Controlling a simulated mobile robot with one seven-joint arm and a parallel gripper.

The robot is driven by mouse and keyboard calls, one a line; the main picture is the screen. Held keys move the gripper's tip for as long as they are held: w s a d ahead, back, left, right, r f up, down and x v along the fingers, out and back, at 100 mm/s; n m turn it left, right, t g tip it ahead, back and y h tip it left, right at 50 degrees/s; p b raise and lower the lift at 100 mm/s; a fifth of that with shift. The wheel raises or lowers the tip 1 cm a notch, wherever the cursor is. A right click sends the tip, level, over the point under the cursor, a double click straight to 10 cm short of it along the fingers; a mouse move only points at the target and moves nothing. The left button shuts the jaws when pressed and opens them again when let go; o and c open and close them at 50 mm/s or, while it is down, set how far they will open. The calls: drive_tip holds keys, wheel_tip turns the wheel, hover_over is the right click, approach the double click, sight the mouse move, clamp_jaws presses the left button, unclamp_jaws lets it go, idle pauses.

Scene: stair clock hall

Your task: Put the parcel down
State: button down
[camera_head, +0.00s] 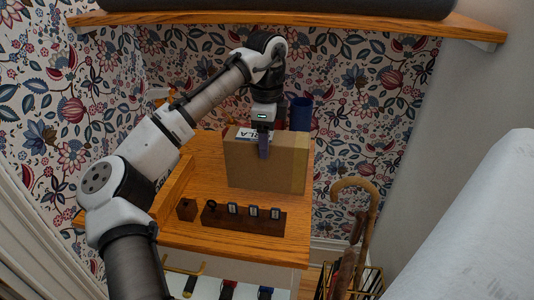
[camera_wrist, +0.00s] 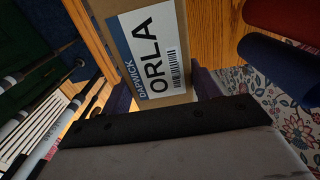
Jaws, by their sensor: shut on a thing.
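The parcel (camera_head: 258,168) is a brown cardboard box, standing upright over the wooden table top (camera_head: 215,142). My gripper (camera_head: 263,148) reaches down from above and is shut on the parcel. In the wrist view, my gripper's fingers (camera_wrist: 163,93) lie on either side of the box. I cannot tell whether the parcel's bottom edge touches the table or hangs just above it.
A dark wooden rack (camera_head: 243,219) with several small tags and a small block (camera_head: 187,209) stand in front of the parcel. A blue cylinder (camera_head: 301,114) stands behind it. A stand with canes (camera_head: 352,215) is at right. A wooden shelf (camera_head: 290,18) hangs above.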

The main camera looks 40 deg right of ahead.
wheel_tip(320, 180, down, 5)
drive_tip(key=shift+w+d+r+p, duration=0.1)
drive_tip(key=shift+d+p, duration=0.05)
drive_tip(key=shift+p, duration=0.35)
drive_tip(key=shift+f, duration=0.2)
drive_tip(key=shift+c, duration=1.9)
unclamp_jaws()
wheel_tip(320, 180, up, 12)
drive_tip(key=shift+r, duration=0.1)
